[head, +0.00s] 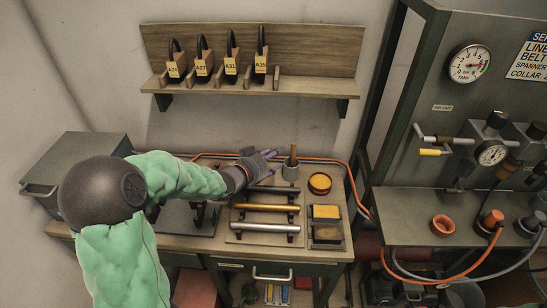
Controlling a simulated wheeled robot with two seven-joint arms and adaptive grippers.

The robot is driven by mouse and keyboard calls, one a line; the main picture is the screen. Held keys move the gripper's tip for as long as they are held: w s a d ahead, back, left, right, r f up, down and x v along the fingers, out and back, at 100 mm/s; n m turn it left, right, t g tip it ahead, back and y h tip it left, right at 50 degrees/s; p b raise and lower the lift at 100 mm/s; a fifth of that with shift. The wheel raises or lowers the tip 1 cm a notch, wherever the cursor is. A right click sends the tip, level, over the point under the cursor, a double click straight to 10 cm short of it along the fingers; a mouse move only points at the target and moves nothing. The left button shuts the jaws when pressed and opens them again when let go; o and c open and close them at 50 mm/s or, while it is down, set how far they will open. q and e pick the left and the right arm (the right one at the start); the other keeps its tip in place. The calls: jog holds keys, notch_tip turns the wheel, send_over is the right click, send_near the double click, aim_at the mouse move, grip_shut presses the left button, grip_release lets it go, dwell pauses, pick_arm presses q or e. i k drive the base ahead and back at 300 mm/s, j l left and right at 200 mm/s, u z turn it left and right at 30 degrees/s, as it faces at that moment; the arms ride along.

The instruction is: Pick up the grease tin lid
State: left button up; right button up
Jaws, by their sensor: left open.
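A small round red tin (320,184) with an amber-yellow top stands on the workbench, right of the grey cup. I take it for the grease tin; I cannot tell whether the yellow top is its lid or its contents. My left gripper (276,154) is open, its fingers pointing right, at the back of the bench. It is left of the grey cup and apart from the tin. Nothing shows between its fingers. My right gripper is not in view.
A grey cup (291,172) with an upright wooden handle stands between my left gripper and the tin. Dark, brass and silver bars (268,208) lie on a rack in front. An orange hose (341,163) runs along the back edge.

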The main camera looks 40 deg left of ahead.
aim_at(218, 165)
jog(key=k, duration=1)
